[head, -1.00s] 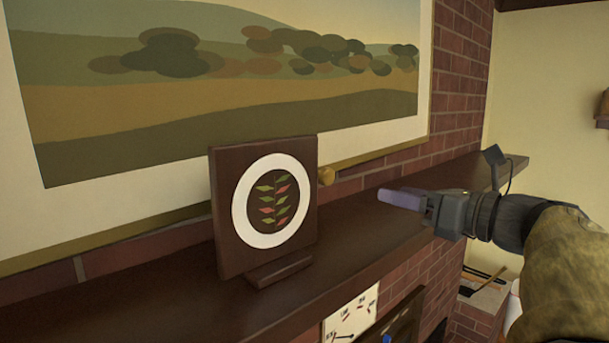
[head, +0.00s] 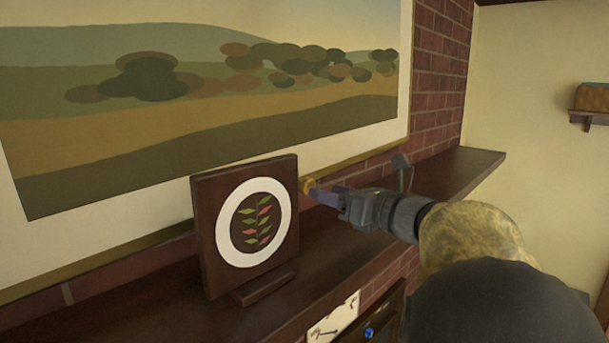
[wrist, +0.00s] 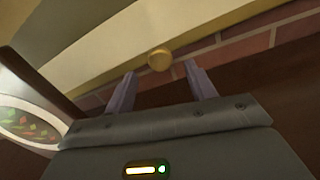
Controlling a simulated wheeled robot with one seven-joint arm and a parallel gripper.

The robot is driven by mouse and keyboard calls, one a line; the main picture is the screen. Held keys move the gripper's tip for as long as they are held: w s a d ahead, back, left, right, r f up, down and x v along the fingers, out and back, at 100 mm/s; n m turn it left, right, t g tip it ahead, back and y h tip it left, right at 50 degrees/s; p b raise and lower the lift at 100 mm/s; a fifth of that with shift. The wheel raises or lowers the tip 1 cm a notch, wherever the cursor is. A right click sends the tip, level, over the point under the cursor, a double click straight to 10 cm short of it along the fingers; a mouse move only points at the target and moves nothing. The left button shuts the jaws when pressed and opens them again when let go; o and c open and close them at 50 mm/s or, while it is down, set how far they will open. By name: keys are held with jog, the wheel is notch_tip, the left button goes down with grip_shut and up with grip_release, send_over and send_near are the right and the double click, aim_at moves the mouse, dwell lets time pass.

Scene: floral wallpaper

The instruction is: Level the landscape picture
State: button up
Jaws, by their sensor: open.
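The landscape picture (head: 330,103) hangs on the brick wall above the mantel, showing hills and rounded bushes in a gold frame. A small round gold knob (wrist: 160,58) sits at the frame's lower edge; in the head view the knob (head: 306,185) shows just right of the plaque. My gripper (wrist: 158,82) is open. Its two purple fingers point at the frame's bottom edge, with the knob ahead and roughly between their tips. In the head view my gripper (head: 318,194) is close to the knob; I cannot tell whether they touch.
A dark square plaque (head: 203,240) with a white ring and leaf design stands on the dark mantel shelf (head: 460,180), left of my gripper. The shelf to the right is clear. A small wall shelf (head: 592,114) is at the far right.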

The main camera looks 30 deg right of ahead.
aim_at(308, 186)
jog(key=p+x, duration=0.2)
jog(key=x, duration=0.3)
jog(key=shift+w+a+r+p, duration=0.1)
jog(key=shift+w+p, duration=0.25)
jog(key=shift+w+a, duration=0.2)
jog(key=shift+w, duration=0.25)
jog(key=shift+c, duration=0.2)
